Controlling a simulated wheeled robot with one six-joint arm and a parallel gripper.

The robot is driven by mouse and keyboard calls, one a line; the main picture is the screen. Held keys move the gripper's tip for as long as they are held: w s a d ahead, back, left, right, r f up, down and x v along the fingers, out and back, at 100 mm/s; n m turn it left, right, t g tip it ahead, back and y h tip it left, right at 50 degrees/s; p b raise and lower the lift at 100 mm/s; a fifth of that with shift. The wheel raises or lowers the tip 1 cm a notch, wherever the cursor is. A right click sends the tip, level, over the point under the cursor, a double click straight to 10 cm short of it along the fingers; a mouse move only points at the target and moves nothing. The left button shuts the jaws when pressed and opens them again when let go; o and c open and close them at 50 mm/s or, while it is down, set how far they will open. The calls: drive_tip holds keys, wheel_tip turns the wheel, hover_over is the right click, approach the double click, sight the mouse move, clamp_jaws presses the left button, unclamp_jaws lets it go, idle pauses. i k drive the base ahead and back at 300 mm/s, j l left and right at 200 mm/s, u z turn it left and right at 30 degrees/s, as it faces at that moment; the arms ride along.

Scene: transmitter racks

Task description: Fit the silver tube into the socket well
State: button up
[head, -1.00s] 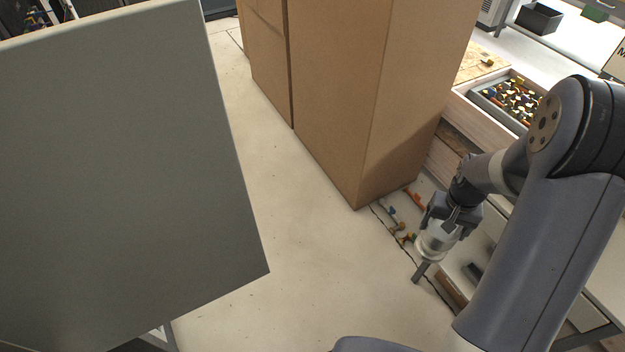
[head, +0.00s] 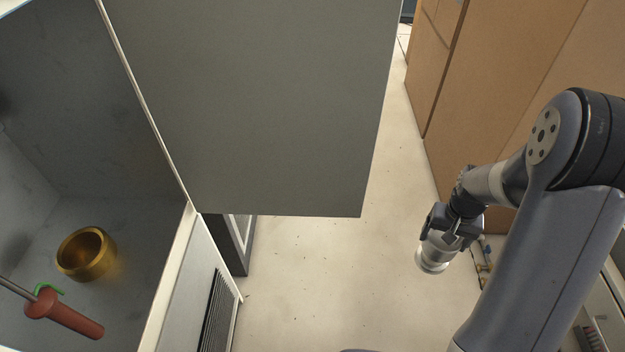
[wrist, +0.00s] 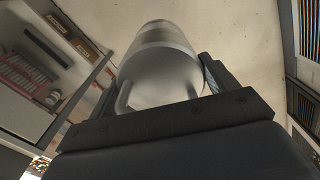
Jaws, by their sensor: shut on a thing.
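The silver tube (head: 433,256) is a short, pale metal cylinder. My gripper (head: 450,226) is shut on it and holds it above the floor at the right of the head view. In the wrist view the tube (wrist: 160,70) fills the space between the two fingers, with handle-like loops at its near end. The socket well seems to be the gold ring-shaped cup (head: 86,253) on the floor of the open grey cabinet, at the left of the head view. Its opening faces up and looks empty. My gripper is well to the right of it, outside the cabinet.
A rod with a red handle (head: 65,314) and a green hook is in front of the gold cup. The open grey cabinet door (head: 270,110) stands between the cabinet interior and the aisle. Tall brown boxes (head: 480,90) line the right. The pale floor (head: 330,280) between is clear.

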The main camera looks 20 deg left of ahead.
sight(87, 253)
drive_tip(key=l+u, duration=0.1)
drive_tip(key=u, duration=0.95)
drive_tip(key=i+l+u, duration=0.15)
drive_tip(key=u, duration=0.3)
drive_tip(key=i+l+u, duration=0.15)
drive_tip(key=u, duration=0.3)
drive_tip(key=i+l+u, duration=0.1)
drive_tip(key=l+u, duration=0.6)
drive_tip(key=u, duration=0.15)
drive_tip(key=i+l+u, duration=0.1)
drive_tip(key=l+u, duration=0.4)
drive_tip(key=u, duration=0.2)
drive_tip(key=l+u, duration=0.3)
